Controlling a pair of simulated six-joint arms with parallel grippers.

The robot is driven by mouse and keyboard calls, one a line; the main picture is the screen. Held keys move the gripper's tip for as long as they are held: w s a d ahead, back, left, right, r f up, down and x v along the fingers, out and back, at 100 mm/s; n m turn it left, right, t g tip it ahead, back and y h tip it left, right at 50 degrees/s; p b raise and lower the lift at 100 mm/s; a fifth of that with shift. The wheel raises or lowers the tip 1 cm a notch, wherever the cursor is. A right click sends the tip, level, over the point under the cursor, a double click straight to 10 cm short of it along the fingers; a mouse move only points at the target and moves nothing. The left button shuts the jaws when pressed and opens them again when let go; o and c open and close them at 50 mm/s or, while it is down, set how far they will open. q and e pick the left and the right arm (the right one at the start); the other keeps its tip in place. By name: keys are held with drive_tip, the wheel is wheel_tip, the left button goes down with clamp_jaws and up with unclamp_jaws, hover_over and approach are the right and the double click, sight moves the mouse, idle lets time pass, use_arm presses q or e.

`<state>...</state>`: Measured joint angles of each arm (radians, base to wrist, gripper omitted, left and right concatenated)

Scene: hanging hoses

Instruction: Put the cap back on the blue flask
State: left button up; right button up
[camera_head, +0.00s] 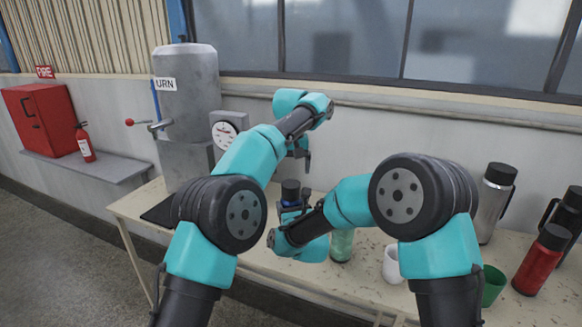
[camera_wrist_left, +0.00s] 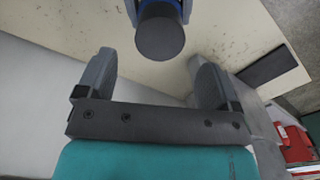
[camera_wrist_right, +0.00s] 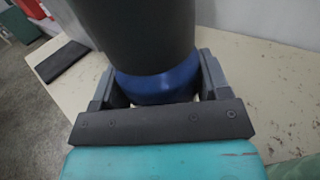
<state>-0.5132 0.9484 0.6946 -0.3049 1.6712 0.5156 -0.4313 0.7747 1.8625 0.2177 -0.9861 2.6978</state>
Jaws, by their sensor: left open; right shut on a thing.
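The blue flask (camera_head: 291,204) stands near the middle of the head view, mostly hidden behind my right arm. A dark grey cylindrical cap (camera_head: 290,188) shows on top of it. My right gripper (camera_wrist_right: 155,88) is shut around the flask's blue body (camera_wrist_right: 158,86), just below the dark cap (camera_wrist_right: 135,30). My left gripper (camera_head: 304,163) is open and empty, above and near the flask. In the left wrist view the round dark cap top (camera_wrist_left: 160,38) lies just beyond the open fingertips (camera_wrist_left: 150,62), with blue behind it. Whether the cap is fully seated I cannot tell.
A pale green bottle (camera_head: 342,244), a white cup (camera_head: 392,265) and a green cup (camera_head: 492,285) stand right of the flask. A steel flask (camera_head: 494,205) and a red flask (camera_head: 542,260) stand farther right. A grey urn (camera_head: 187,95) and dial scale (camera_head: 227,132) are left.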

sight(291, 184)
use_arm(q)
drive_tip(key=shift+f, duration=0.15)
drive_tip(key=shift+f, duration=3.9)
drive_tip(key=c, duration=0.9)
drive_tip(key=o, duration=1.1)
drive_tip(key=shift+r, duration=0.1)
wheel_tip(291, 184, up, 10)
drive_tip(key=shift+w, duration=0.1)
drive_tip(key=shift+r, duration=0.9)
